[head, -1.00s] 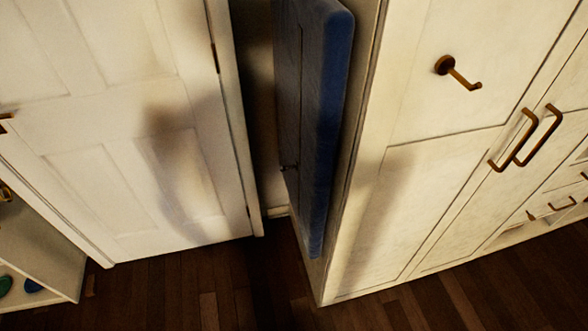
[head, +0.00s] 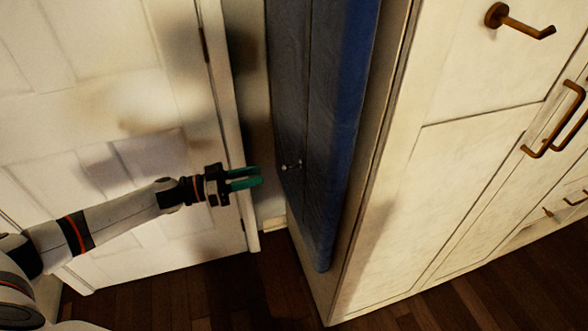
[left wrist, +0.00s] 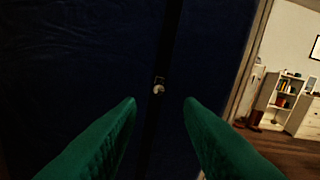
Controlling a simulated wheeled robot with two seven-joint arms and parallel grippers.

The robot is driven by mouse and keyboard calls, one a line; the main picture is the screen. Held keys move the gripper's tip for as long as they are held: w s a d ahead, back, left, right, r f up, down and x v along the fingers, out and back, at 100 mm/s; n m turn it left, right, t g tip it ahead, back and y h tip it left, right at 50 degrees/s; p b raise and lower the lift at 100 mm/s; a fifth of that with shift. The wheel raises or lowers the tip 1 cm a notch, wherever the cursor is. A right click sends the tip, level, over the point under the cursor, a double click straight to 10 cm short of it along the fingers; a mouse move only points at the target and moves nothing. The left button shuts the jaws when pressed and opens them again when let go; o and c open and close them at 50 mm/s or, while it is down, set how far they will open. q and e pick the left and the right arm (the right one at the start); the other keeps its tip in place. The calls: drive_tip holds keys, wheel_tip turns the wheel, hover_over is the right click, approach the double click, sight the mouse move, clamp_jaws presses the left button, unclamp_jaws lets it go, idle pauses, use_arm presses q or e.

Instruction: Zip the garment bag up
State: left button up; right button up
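The blue garment bag (head: 340,130) hangs upright against the side of the white wardrobe in the head view. A dark zipper line runs down its front, with a small metallic zipper pull (head: 291,165) low on it. In the left wrist view the bag (left wrist: 90,60) fills most of the picture, and the pull (left wrist: 158,88) shows near the middle, beyond and between the fingertips. My left gripper (head: 261,176) has green fingers, is open and empty, and points at the pull from the left, a short gap away. My right gripper is not in view.
The white wardrobe (head: 470,170) with a brass hook (head: 520,22) and brass handles stands right of the bag. A white panelled door (head: 100,120) is at the left, behind my left arm. Dark wooden floor (head: 270,285) is clear below.

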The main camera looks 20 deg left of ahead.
sight(289, 166)
use_arm(q)
drive_tip(key=b+x, duration=0.2)
drive_tip(key=x, duration=0.8)
drive_tip(key=shift+w, duration=0.1)
clamp_jaws()
